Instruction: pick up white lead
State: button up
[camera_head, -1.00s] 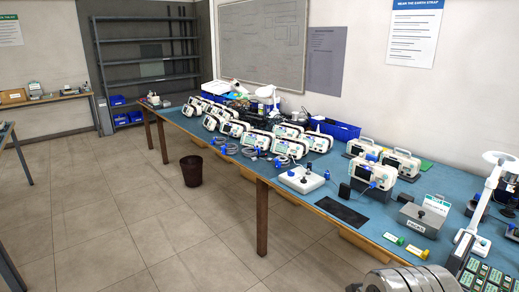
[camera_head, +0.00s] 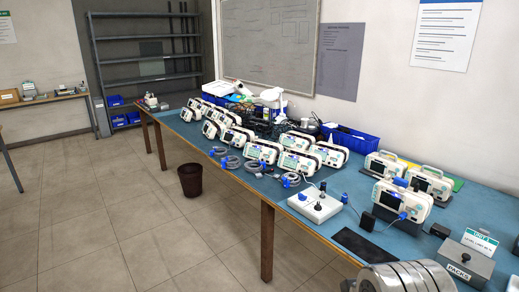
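A thin white lead (camera_head: 309,182) appears to run from near the front monitors to a white box (camera_head: 315,205) with a black knob on the blue bench. Its ends are too small to make out clearly. Several coiled grey-white leads with blue ends (camera_head: 253,166) lie in front of the row of monitors (camera_head: 263,151). I cannot tell for certain which of these is the white lead. A ribbed silver part at the bottom right appears to be my own arm. My gripper's fingers are not in view.
The blue bench (camera_head: 400,231) also holds a black mat (camera_head: 361,243), a grey PACKS box (camera_head: 463,262) and more monitors on dark stands (camera_head: 402,200). A dark waste bin (camera_head: 190,180) stands on the floor beside the bench. The floor at left is clear.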

aim_at(291, 176)
jog(key=u, duration=0.15)
jog(key=i, duration=1.65)
jog(key=u, duration=0.3)
jog(key=i, duration=0.9)
jog(key=u, duration=0.1)
